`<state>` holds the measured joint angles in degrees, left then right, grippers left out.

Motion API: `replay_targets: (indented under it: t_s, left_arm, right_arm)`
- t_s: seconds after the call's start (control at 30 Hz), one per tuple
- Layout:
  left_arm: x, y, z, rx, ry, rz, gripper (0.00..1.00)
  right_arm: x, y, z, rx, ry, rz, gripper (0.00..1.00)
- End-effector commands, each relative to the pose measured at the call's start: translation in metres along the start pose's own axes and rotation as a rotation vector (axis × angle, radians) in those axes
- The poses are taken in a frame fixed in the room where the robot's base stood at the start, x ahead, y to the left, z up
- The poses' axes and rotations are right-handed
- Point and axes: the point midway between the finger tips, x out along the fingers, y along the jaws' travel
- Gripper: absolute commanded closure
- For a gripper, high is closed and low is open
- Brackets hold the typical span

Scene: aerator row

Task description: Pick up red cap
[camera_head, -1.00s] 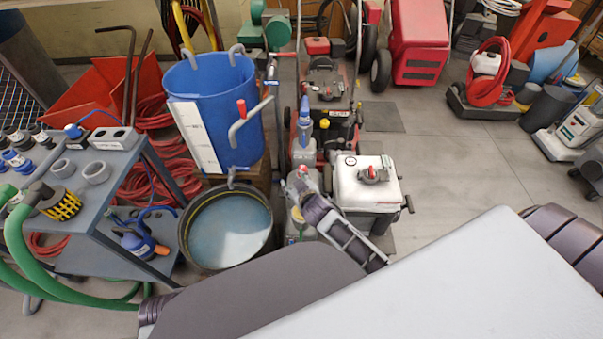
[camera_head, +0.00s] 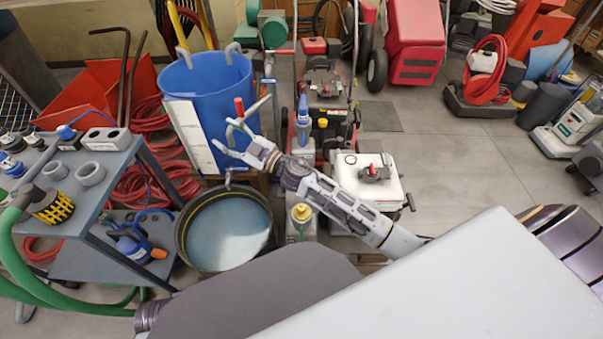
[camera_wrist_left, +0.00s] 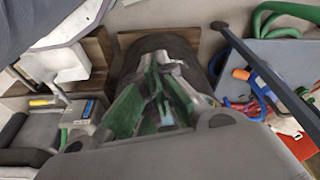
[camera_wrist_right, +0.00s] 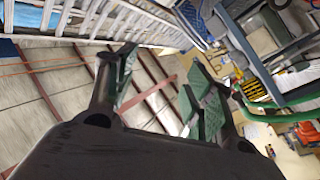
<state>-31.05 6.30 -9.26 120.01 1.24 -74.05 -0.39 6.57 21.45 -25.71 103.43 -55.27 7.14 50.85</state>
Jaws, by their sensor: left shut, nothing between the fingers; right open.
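A red piece that may be the red cap (camera_head: 375,171) sits on top of the white tank (camera_head: 350,185) in the head view. My right gripper (camera_head: 222,135) is open in front of the blue barrel, close to that red tip in the picture; contact cannot be told. In the right wrist view its fingers (camera_wrist_right: 160,65) are apart with nothing between them. My left gripper (camera_wrist_left: 160,72) is shut and empty in its wrist view, unseen in the head view.
The blue barrel (camera_head: 215,88) stands behind a round tub (camera_head: 183,235) of pale liquid. A grey trolley (camera_head: 115,165) with fittings and green hoses is at left.

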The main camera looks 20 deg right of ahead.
Motion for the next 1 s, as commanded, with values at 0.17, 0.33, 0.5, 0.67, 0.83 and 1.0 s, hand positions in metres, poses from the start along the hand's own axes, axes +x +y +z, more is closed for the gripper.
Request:
replay_targets:
  t_s: [0.17, 0.33, 0.5, 0.67, 0.83, 1.0]
  left_arm:
    - [0.001, 0.003, 0.001, 0.002, 0.0, 0.006, 1.0]
    - [0.002, 0.005, 0.003, 0.003, 0.0, 0.011, 1.0]
    - [0.002, 0.008, 0.004, 0.005, 0.0, 0.016, 1.0]
    - [0.002, 0.01, 0.005, 0.006, -0.001, 0.021, 1.0]
    - [0.003, 0.013, 0.006, 0.008, -0.002, 0.027, 1.0]
    - [0.003, 0.015, 0.007, 0.009, -0.001, 0.032, 1.0]
  right_arm:
    - [0.012, -0.024, -0.02, -0.068, 0.092, -0.17, 0.47]
    - [0.015, -0.049, -0.029, -0.129, 0.139, -0.346, 0.47]
    - [0.011, -0.071, -0.026, -0.19, 0.143, -0.525, 0.47]
    - [0.002, -0.086, -0.014, -0.246, 0.108, -0.69, 0.47]
    - [-0.012, -0.093, 0.008, -0.302, 0.029, -0.857, 0.47]
    - [-0.029, -0.091, 0.034, -0.356, -0.089, -1.004, 0.47]
